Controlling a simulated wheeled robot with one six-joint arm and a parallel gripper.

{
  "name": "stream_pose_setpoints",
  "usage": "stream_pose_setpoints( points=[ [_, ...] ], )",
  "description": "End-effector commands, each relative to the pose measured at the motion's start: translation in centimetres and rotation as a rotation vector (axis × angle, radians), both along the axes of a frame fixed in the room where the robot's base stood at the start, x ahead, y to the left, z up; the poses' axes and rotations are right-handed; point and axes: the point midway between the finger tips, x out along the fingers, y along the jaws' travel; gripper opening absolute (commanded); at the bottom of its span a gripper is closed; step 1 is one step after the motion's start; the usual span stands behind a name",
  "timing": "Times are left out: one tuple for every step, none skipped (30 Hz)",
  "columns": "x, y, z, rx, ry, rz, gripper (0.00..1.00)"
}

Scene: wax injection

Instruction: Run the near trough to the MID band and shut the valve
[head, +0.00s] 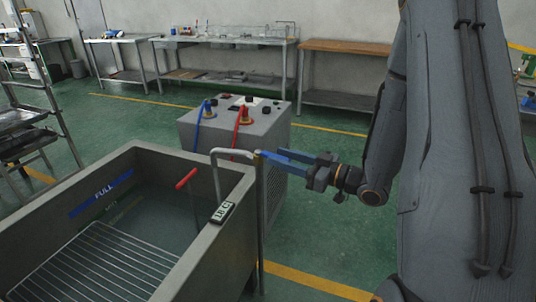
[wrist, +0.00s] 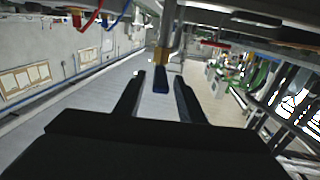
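The near trough (head: 205,160) is a grey open tank at the lower left in the head view. Its inner wall bears a blue FULL band (head: 100,194), with a fainter band (head: 122,211) below it; I cannot read the level. A bent pipe (head: 216,165) rises at its right wall. A blue valve lever (head: 272,156) sits on a brass fitting (head: 257,160) on an upright pipe. My gripper (head: 290,158) is open beside this pipe. In the wrist view the lever (wrist: 161,80) stands between the fingertips, with gaps on both sides.
A red-handled lever (head: 186,179) shows over the trough, which holds a wire rack (head: 95,262). A grey cabinet (head: 235,135) with blue and red hoses stands behind. Benches line the back wall. A shelf rack (head: 35,130) stands at left. Green floor is open between.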

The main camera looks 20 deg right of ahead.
Motion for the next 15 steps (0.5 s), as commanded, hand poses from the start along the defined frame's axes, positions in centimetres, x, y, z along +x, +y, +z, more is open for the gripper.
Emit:
stream_pose_setpoints(
  points=[
    [0.6, 0.7, 0.0, -0.001, 0.0, 0.005, 0.36],
    [0.9, 1.1, 0.0, -0.001, 0.0, 0.004, 0.36],
    [1.3, 1.5, 0.0, -0.001, 0.0, 0.004, 0.36],
    [1.6, 1.8, 0.0, -0.001, 0.001, 0.004, 0.36],
    [1.9, 2.0, 0.0, -0.001, 0.001, 0.003, 0.36],
    [2.3, 2.3, 0.0, -0.002, 0.001, 0.002, 0.36],
    [2.5, 2.6, 0.0, -0.002, 0.001, 0.002, 0.36],
    [2.7, 2.8, 0.0, -0.001, 0.0, 0.001, 0.36],
    [2.9, 2.9, 0.0, -0.001, 0.001, 0.001, 0.36],
    [3.1, 3.1, 0.0, -0.001, 0.001, 0.001, 0.36],
    [3.2, 3.2, 0.0, -0.001, 0.001, 0.0, 0.36],
    [3.3, 3.3, 0.0, -0.001, 0.001, 0.0, 0.36],
    [3.3, 3.3, 0.0, -0.001, 0.001, 0.0, 0.36],
    [3.4, 3.4, 0.0, -0.001, 0.001, -0.001, 0.36],
    [3.4, 3.4, 0.0, -0.001, 0.001, -0.001, 0.36]
  ],
)
